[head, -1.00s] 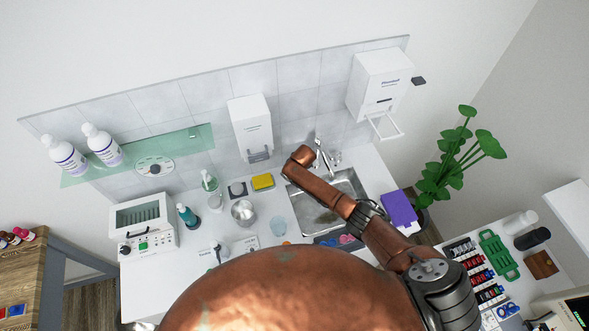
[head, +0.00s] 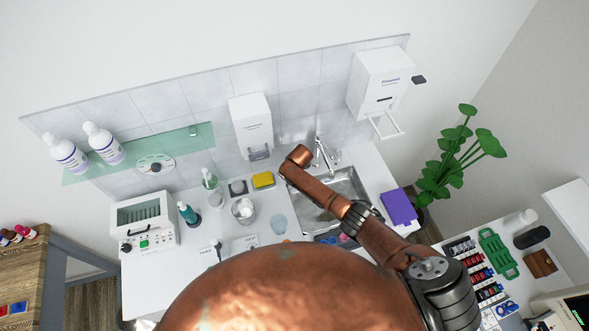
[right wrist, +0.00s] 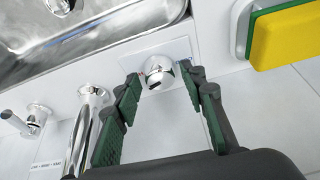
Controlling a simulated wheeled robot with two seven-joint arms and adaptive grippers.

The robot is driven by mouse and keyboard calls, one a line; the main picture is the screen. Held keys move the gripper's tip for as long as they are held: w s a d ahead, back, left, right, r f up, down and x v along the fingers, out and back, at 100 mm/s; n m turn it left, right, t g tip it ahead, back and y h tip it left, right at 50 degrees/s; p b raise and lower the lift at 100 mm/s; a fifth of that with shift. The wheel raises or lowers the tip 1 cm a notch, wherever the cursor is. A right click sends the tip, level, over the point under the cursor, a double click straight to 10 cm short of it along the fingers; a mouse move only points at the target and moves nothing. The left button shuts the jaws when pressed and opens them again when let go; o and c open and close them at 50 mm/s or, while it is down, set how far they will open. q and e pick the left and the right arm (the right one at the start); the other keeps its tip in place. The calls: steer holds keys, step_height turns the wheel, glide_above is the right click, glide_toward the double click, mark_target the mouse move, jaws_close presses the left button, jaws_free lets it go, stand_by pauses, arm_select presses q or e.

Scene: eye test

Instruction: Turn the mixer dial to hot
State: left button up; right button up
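The mixer dial (right wrist: 160,74) is a small round chrome knob on a pale square plate in the right wrist view. Small red and blue marks show at its base. My right gripper (right wrist: 160,80) is open, with one green-padded finger on each side of the dial; I cannot tell whether either finger touches it. In the head view my copper right arm reaches over the sink (head: 350,186) from the right, and its fingers are hidden there. The chrome tap (head: 322,154) stands behind the sink; its spout (right wrist: 88,122) shows left of the fingers. My left gripper is out of view.
A yellow-green sponge (right wrist: 288,38) sits right of the dial; it also shows in the head view (head: 263,180). A metal cup (head: 243,211) and a glass (head: 278,225) stand left of the sink. A purple block (head: 398,207) lies to its right.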

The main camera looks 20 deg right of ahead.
steer(key=shift+o, duration=0.2)
steer(key=v, duration=1.2)
steer(key=shift+s, duration=0.1)
stand_by(0.4)
